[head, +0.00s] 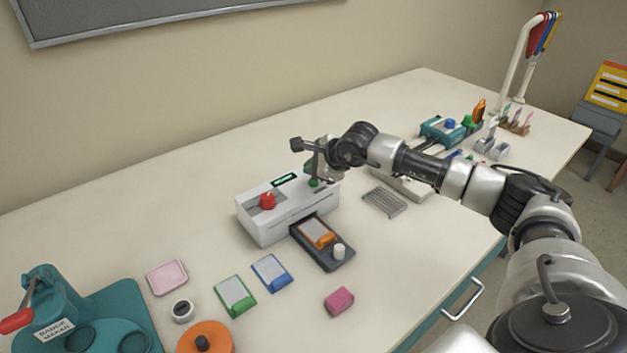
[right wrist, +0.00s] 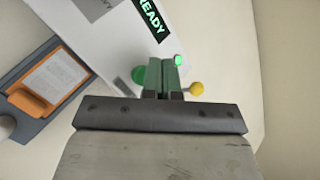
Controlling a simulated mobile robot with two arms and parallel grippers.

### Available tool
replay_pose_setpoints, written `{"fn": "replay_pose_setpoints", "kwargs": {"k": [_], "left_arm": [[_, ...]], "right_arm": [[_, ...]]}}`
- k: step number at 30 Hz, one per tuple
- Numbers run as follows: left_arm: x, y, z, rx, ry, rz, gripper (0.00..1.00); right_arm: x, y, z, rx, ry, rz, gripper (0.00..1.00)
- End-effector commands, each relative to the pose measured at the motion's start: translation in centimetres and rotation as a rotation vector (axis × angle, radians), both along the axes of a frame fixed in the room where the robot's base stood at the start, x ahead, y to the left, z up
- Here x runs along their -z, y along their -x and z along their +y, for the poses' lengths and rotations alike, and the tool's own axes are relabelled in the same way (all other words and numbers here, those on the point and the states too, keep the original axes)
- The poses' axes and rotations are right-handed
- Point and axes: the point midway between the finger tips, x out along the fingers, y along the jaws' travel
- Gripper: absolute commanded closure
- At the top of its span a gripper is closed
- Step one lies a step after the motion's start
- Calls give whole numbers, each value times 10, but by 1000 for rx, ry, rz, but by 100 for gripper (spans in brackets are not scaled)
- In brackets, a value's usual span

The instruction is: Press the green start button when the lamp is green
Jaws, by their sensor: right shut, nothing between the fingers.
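The white laminator (head: 283,222) stands on the table with a red knob (head: 268,201) on top. Its display (head: 285,180) shows in the right wrist view and reads READY (right wrist: 152,17). My right gripper (head: 313,174) is shut and empty, fingertips (right wrist: 162,64) close over the button; contact cannot be told. My left gripper is out of view.
A grey tray (head: 335,259) with an orange-framed card (head: 317,234) sits at the laminator's front. Green (head: 235,296) and blue (head: 272,272) cards and a pink block (head: 339,300) lie in front. A metal rack (head: 384,202) is to the right.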

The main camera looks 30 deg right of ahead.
Motion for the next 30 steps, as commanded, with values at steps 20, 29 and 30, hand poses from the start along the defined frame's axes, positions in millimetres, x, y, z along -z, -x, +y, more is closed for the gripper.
{"fn": "replay_pose_setpoints", "kwargs": {"k": [20,29,30], "left_arm": [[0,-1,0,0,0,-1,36],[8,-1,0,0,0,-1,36],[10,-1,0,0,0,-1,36]], "right_arm": [[0,0,0,0,0,0,100],[7,0,0,0,0,0,100],[8,0,0,-1,-1,-1,100]]}}
